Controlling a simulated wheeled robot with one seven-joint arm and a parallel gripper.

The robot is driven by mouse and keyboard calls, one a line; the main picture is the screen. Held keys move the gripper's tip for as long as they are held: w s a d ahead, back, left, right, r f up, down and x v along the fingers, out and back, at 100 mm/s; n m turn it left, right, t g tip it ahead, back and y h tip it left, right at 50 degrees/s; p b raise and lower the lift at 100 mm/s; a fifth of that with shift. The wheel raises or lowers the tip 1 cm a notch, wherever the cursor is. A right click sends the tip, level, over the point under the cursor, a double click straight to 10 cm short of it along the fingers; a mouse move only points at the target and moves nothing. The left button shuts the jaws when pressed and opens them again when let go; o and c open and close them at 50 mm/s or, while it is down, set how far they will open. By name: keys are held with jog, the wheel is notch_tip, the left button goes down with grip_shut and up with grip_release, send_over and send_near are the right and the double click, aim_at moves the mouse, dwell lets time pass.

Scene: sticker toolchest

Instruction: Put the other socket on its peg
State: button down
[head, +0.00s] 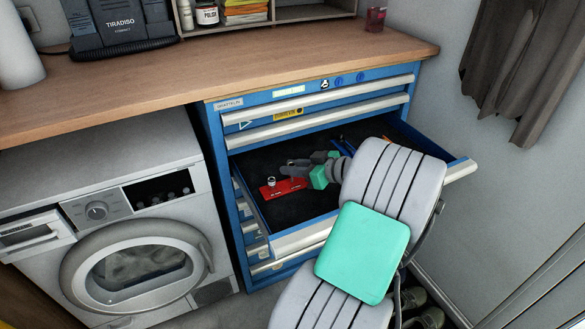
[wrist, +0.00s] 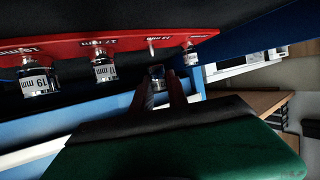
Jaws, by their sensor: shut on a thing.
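A red socket rail (head: 284,190) lies in the open drawer; in the wrist view the rail (wrist: 70,46) runs along the top, its printed labels upside down. Chrome sockets sit along it: one at the left (wrist: 37,80), one near the middle (wrist: 104,66) and one at the right (wrist: 190,55). A thin bare peg (wrist: 151,46) stands between the middle and right ones. My gripper (wrist: 161,88) is shut on a small chrome socket (wrist: 157,72), close to the bare peg in the picture; I cannot tell the gap. In the head view my gripper (head: 292,167) is over the drawer, its hold unclear.
The drawer's front (head: 305,236) and side walls surround the work area. Blue and orange tools (head: 345,146) lie at the drawer's back right. The wooden worktop (head: 300,58) is above, a washing machine (head: 120,220) at left. Dark drawer floor is free near the rail.

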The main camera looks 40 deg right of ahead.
jog(key=shift+f+b, duration=1.15)
jog(key=shift+f, duration=0.25)
jog(key=c, duration=1.2)
grip_release()
